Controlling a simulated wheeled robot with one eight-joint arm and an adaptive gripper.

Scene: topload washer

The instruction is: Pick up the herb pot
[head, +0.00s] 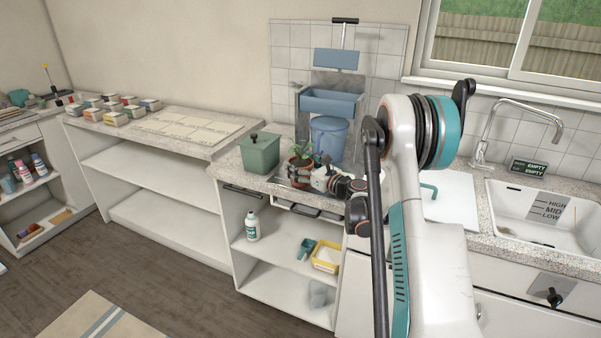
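The herb pot (297,172), a reddish-brown pot with a leafy green plant, stands on the speckled counter between the green lidded box and the blue bucket. My gripper (312,174) is right at the pot's right side, low over the counter. Its dark fingers overlap the pot and lower leaves in the picture. The fingertips are small and partly hidden, so I cannot tell whether they are open, shut or touching the pot.
A green lidded box (260,152) stands close on the pot's left. A blue bucket (328,139) stands behind, under a blue bin (330,101). A white sink (548,215) is at the right. Shelves below hold a white bottle (252,226) and a yellow tray (326,258).

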